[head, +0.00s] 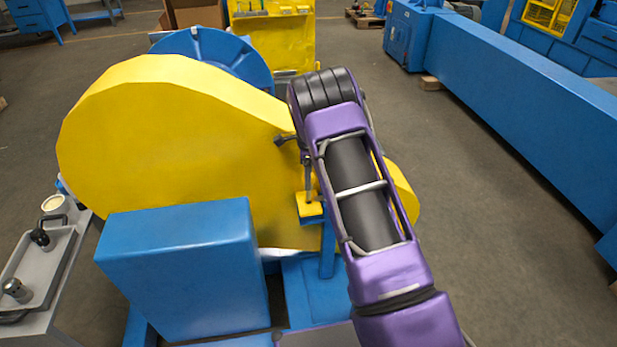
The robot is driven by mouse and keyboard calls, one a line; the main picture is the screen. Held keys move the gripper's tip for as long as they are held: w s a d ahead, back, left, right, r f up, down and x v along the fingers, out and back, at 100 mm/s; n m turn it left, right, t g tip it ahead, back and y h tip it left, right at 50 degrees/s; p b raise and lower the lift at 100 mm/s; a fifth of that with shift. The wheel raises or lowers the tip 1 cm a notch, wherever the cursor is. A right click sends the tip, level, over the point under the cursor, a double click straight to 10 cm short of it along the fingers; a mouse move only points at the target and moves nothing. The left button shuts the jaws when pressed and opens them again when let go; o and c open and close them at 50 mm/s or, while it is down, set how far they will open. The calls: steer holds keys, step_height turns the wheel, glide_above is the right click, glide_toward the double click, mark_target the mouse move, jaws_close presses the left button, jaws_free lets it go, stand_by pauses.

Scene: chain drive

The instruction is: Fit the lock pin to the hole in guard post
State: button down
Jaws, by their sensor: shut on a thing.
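The yellow chain guard (170,150) stands in the middle of the head view. A small yellow lug (309,209) sits at its front, by the top of the blue guard post (327,250). The grey lock pin (308,185) is roughly upright, with its lower end at the lug. I cannot tell whether it is in the hole or just above it. My gripper (306,156) is shut on the lock pin from above. My purple arm hides much of the gripper, and the hole itself does not show.
A blue box housing (180,265) stands in front of the guard, left of the post. A grey tray (40,265) with small parts lies on a side surface at the left. A long blue machine (520,110) runs along the right, with clear floor before it.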

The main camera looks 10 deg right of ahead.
mark_target(309, 199)
steer(key=shift+f+b, duration=1.2)
steer(key=shift+f, duration=0.9)
steer(key=shift+f, duration=0.9)
steer(key=shift+c, duration=1.4)
jaws_free()
step_height(309, 199, up, 17)
steer(key=p, duration=0.2)
steer(key=shift+r, duration=0.2)
